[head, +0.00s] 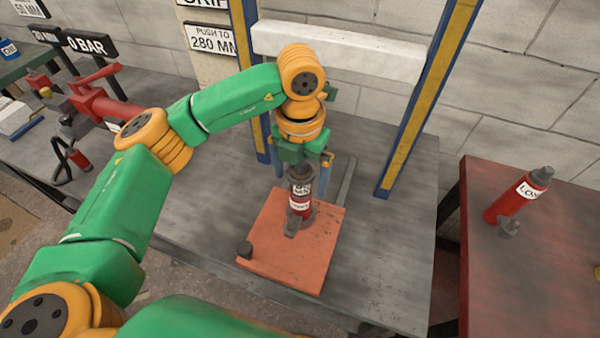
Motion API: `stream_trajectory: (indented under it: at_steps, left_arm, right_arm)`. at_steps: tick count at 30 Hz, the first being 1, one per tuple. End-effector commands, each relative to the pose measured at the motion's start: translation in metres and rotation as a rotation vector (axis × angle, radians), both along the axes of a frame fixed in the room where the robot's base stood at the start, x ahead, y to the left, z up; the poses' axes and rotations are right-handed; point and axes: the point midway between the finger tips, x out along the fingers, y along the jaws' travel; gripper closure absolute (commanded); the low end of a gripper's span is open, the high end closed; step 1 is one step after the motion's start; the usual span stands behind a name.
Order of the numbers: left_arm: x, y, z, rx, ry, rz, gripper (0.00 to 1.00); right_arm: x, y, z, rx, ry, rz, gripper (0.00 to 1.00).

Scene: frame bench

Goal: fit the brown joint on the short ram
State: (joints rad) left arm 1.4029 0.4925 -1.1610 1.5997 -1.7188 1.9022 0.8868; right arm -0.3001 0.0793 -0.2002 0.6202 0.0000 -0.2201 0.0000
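A red ram (299,208) with white labels stands upright on an orange board (270,268) on the grey bench; its lettering is too small to read surely. My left gripper (302,178) points down over the ram's top, its fingers on either side of a dark grey-brown piece at the upper end. I cannot tell whether this piece is the brown joint, or whether the fingers touch it. No clearly brown joint shows elsewhere. Another red ram (512,200), labelled "LO…", lies tilted on the right-hand table. My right gripper is not in view.
Blue and yellow posts (428,95) and a pale crossbeam (340,50) frame the bench behind the board. A red pump (100,105) stands at the left. A gap separates bench and red table (530,290).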

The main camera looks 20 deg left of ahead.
Motion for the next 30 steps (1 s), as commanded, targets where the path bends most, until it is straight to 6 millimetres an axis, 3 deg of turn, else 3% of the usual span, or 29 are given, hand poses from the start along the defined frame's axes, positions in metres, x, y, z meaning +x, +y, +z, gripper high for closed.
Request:
stream_trajectory:
  at_steps: [8, 15, 18, 30]
  left_arm:
    - [0.001, 0.0, 0.006, -0.001, -0.002, 0.0, 0.0]
    - [0.001, 0.0, 0.059, 0.0, -0.005, 0.001, 0.0]
    - [0.0, 0.0, 0.069, 0.001, -0.002, 0.001, 0.0]
    - [0.0, 0.0, 0.071, 0.0, 0.0, 0.0, 0.0]
  right_arm:
    - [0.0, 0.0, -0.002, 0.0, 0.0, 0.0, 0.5]
    - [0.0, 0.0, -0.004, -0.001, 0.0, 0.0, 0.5]
    - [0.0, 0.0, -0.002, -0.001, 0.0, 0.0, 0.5]
    - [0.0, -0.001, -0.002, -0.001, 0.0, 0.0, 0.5]
